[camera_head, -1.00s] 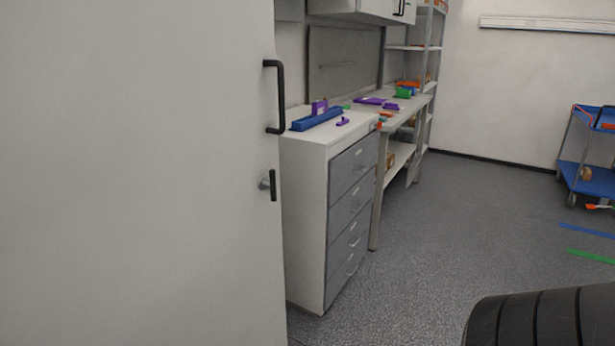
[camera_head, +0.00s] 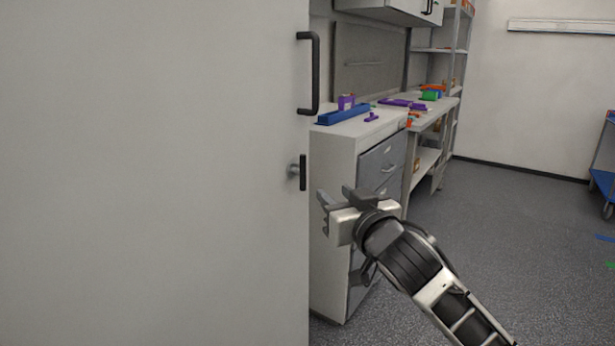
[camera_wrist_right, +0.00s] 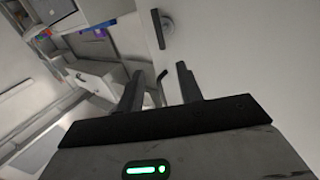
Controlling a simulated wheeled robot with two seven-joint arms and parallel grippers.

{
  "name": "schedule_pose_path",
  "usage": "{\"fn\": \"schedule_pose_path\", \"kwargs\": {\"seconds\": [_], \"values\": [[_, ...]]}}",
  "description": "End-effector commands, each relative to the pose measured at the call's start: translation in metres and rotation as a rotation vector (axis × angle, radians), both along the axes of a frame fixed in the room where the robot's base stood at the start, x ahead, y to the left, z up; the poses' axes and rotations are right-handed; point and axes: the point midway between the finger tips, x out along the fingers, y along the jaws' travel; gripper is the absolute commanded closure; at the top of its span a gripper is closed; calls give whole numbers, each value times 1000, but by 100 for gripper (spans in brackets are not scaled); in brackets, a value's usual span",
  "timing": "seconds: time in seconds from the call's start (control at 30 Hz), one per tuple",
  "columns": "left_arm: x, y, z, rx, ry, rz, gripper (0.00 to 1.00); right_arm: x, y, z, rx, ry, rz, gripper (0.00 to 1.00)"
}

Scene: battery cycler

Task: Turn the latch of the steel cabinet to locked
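The steel cabinet's pale door (camera_head: 150,180) fills the left of the head view. Its latch (camera_head: 303,172) is a short black lever on a round metal base near the door's right edge, standing upright. A black pull handle (camera_head: 315,75) is above it. My right gripper (camera_head: 336,196) is open and empty, below and right of the latch, apart from it. In the right wrist view, which is turned over, the latch (camera_wrist_right: 162,30) shows beyond the gripper's parted fingers (camera_wrist_right: 160,88), near the top. My left gripper is not in view.
A drawer unit (camera_head: 335,160) stands just right of the door, behind my right gripper. A blue tray-like piece (camera_head: 342,114) lies on it. A workbench (camera_head: 445,108) and shelf rack (camera_head: 455,50) are further back. Open grey floor (camera_head: 520,230) lies to the right.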

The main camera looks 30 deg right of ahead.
Motion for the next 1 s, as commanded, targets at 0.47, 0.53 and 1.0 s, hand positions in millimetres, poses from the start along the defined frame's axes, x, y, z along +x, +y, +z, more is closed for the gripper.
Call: {"fn": "schedule_pose_path", "kwargs": {"seconds": [0.47,0.53,1.0], "values": [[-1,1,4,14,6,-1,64,99,-20,2,-2,2,0,64],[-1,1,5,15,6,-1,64,111,-22,1,-1,2,1,64],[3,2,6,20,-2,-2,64,145,-28,-1,-1,4,3,64]]}}
